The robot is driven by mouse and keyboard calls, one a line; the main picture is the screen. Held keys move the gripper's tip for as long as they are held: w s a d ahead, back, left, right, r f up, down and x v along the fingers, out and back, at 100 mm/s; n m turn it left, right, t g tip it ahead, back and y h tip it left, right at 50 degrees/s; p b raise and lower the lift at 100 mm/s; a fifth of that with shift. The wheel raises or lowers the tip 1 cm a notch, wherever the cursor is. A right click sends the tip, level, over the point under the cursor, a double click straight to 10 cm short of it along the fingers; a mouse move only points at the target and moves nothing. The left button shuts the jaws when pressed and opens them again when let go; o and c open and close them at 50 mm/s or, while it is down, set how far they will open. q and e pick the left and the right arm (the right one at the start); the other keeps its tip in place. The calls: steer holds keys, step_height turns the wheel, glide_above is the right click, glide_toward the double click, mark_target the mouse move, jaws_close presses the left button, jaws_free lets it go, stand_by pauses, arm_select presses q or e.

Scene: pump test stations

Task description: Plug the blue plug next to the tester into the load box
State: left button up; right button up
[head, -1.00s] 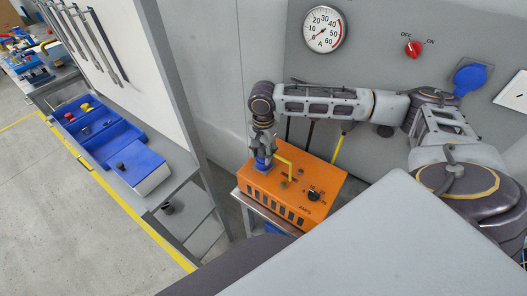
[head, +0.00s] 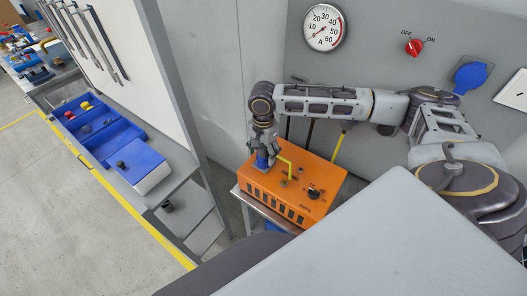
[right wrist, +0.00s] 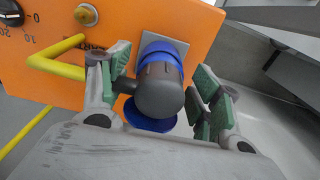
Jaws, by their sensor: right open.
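The orange load box (head: 318,178) stands on a small shelf in the head view, with a black dial and a yellow handle on top. A round blue lid (right wrist: 148,118) lies beside the socket. My right gripper (right wrist: 160,93) is open, its green-padded fingers on either side of the plug with a gap at the right finger. It also shows over the box in the head view (head: 265,152). My left gripper is out of view.
A grey panel (head: 400,75) behind carries an ammeter (head: 324,27), a red switch (head: 414,47) and a blue socket cover (head: 470,77). A shelf unit with blue bins (head: 95,125) stands to the left. The yellow handle (right wrist: 60,62) is close to the left finger.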

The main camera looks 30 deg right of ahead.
steer(key=shift+r, duration=6)
